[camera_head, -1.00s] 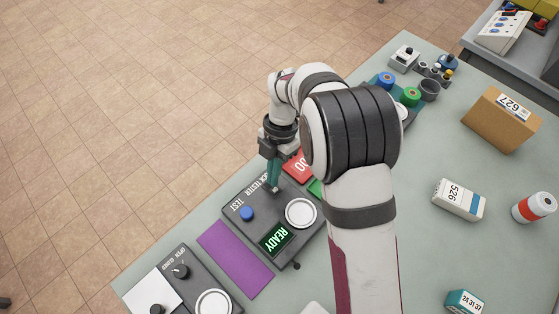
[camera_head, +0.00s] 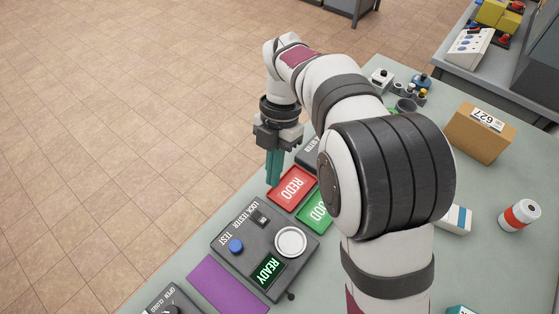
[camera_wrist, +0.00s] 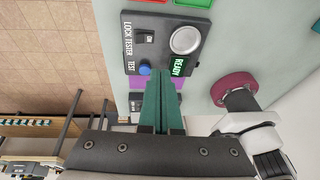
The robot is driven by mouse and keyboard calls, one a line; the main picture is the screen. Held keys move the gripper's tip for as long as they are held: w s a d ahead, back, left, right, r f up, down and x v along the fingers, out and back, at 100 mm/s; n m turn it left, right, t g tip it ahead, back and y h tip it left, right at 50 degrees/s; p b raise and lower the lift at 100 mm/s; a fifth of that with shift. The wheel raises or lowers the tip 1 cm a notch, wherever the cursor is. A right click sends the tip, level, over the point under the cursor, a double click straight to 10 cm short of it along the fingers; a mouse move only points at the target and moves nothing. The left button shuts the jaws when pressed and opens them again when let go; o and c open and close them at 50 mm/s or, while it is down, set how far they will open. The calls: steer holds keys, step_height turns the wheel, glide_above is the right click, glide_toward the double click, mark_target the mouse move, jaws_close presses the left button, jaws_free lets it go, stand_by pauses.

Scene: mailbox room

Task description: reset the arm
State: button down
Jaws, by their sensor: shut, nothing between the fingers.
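My gripper (camera_head: 273,182) is shut and empty, its green fingers pointing down above the table's left edge, beside the red REDO tray. In the wrist view the closed fingers (camera_wrist: 163,105) show in front of the lock tester. The lock tester (camera_head: 228,262) is a dark box with an ON switch, a blue TEST button (camera_head: 236,246), a round white plate (camera_head: 290,241) and a green READY display (camera_head: 268,270). My gripper looks clear of the tester.
A red REDO tray (camera_head: 292,188) and a green tray (camera_head: 312,212) lie behind the tester. A purple mat (camera_head: 226,286) lies in front. A cardboard box (camera_head: 479,133), a white-and-red bottle (camera_head: 519,215) and a white-blue box (camera_head: 457,219) stand to the right, partly behind my arm.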

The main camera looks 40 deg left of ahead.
steer(key=d+r+m+t+y, duration=0.1)
steer(key=d+r+m, duration=0.3)
steer(key=d+m, duration=0.65)
steer(key=d+r+m+y, duration=0.1)
steer(key=d+r+m, duration=0.2)
steer(key=d+m, duration=0.8)
steer(key=s+d+f+m+t, duration=0.1)
steer(key=s+d+m, duration=0.3)
steer(key=m, duration=0.6)
steer(key=s+d+f+m+t+y, duration=0.1)
steer(key=s+d+m, duration=0.3)
steer(key=m, duration=0.6)
steer(key=shift+s+d+f, duration=0.15)
steer(key=shift+s+f, duration=0.45)
steer(key=shift+s, duration=0.6)
